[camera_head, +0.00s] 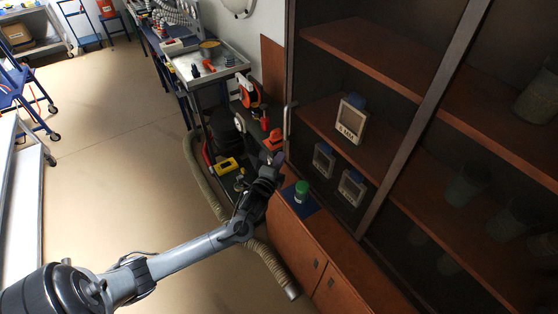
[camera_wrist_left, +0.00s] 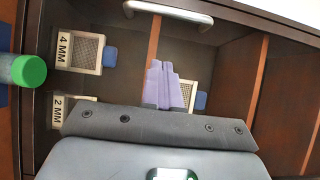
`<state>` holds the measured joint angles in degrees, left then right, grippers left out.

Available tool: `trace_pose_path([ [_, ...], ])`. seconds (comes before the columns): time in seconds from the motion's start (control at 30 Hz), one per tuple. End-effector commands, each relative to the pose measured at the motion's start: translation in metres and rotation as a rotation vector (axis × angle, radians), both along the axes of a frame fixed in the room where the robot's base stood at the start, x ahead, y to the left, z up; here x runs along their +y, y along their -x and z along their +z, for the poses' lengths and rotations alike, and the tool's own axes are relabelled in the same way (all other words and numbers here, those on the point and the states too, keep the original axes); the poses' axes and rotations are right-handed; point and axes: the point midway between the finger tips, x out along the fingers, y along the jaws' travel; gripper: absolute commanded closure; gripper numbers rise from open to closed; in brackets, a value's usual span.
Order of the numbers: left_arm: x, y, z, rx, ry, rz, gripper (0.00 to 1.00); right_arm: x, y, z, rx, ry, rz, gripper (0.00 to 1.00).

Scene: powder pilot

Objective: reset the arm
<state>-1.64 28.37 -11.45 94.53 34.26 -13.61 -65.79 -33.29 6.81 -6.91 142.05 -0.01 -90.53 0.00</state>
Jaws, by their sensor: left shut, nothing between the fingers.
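My left gripper (camera_head: 277,160) is at the end of the arm reaching up from the lower left, in front of the cabinet's left edge. It also shows in the left wrist view (camera_wrist_left: 160,66), where its two purple fingers are together with nothing between them. It is apart from the green-capped container (camera_head: 301,192), which stands on a blue mat (camera_head: 305,206) on the ledge. The green cap also shows at the left edge of the left wrist view (camera_wrist_left: 28,70). My right gripper is in neither view.
A dark cabinet holds framed sieves (camera_head: 350,120) on its shelves; labels 4 MM (camera_wrist_left: 79,52) and 2 MM are readable. A metal handle (camera_wrist_left: 168,12) lies beyond the fingertips. A cluttered cart (camera_head: 207,66) and a hose (camera_head: 272,264) are nearby. The floor at left has free room.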

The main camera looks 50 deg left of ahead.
Motion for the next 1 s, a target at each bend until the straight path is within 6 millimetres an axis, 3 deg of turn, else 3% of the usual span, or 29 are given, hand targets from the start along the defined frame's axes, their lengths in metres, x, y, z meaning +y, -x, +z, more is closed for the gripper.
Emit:
trace_pose_path([
  [0.53, -0.001, 0.004, -0.002, 0.004, 0.000, 0.000, 1.00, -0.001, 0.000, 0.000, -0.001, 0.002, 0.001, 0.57],
  [0.63, -0.002, 0.011, -0.015, 0.027, 0.004, 0.000, 1.00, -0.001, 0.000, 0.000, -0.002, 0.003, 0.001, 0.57],
  [0.73, -0.008, 0.027, -0.042, 0.070, 0.025, 0.003, 1.00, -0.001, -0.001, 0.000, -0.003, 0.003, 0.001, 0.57],
  [0.87, -0.045, 0.068, -0.082, 0.132, 0.115, -0.022, 1.00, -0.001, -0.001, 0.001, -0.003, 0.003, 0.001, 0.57],
  [1.0, -0.116, 0.123, -0.110, 0.278, 0.394, -0.065, 1.00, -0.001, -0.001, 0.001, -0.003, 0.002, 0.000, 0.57],
])
